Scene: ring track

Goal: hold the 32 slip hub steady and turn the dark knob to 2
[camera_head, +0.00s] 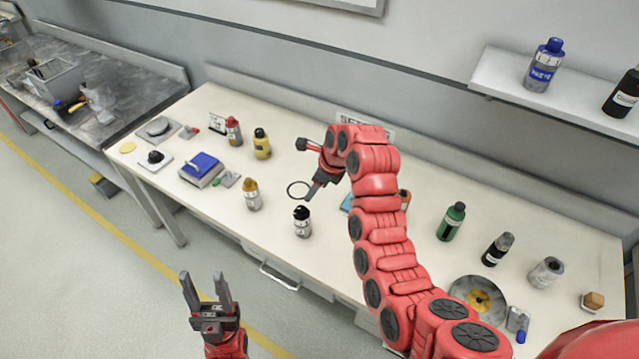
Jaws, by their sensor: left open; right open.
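A small black knob (154,156) sits on a white square plate (143,164) at the left end of the white table. Behind it is a grey square plate with a round grey top (158,126). No "32" marking or dial numbers are legible, so I cannot tell which of these is the slip hub. My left gripper (203,282) is open and empty in front of the table, its fingers pointing up, well apart from the knob. My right gripper (312,192) is open over the middle of the table, close to a thin black ring; it is far right of the knob.
Several bottles and a round disc (459,291) occupy the right end. A yellow disc (128,147) lies at the left edge.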

